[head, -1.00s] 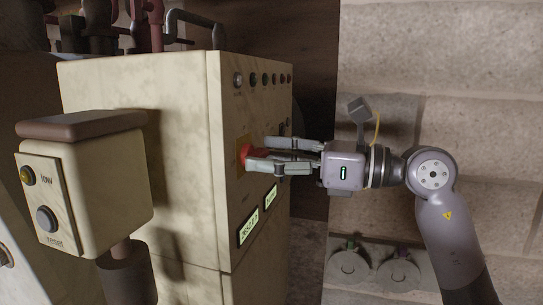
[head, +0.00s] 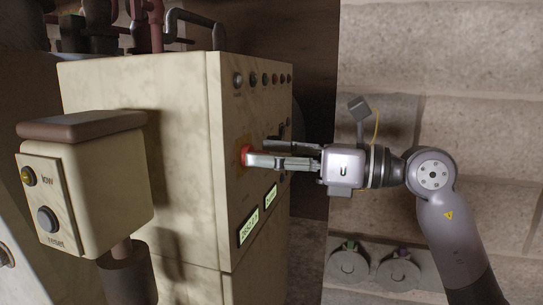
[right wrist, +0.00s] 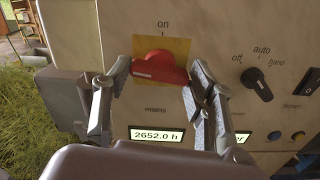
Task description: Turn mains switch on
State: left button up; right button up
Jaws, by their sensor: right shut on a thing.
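The mains switch is a red rotary handle (right wrist: 160,68) on a yellow plate (right wrist: 176,46), marked "on" above and "mains" below. Its red part also shows in the head view (head: 246,155) on the front of the cream cabinet. The handle lies nearly crosswise in the right wrist view, slightly tilted. My right gripper (head: 257,153) is shut on the red handle, with one finger at each end of it. The fingers partly hide the handle in the head view. My left gripper is not in view.
A selector knob (right wrist: 257,84) marked off, auto and hand sits right of the switch. A lit display (right wrist: 157,135) reads 2652.0 h below it. A box with a reset button (head: 47,219) stands left of the cabinet (head: 140,95). A stone wall (head: 440,60) is behind my arm.

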jog(key=m+p, duration=0.9)
jog(key=m, duration=0.7)
jog(key=shift+r+m, duration=0.1)
jog(key=shift+m, duration=0.2)
dwell(0.4)
jog(key=o, duration=1.1)
jog(key=shift+o, duration=0.2)
jog(key=v, duration=1.2)
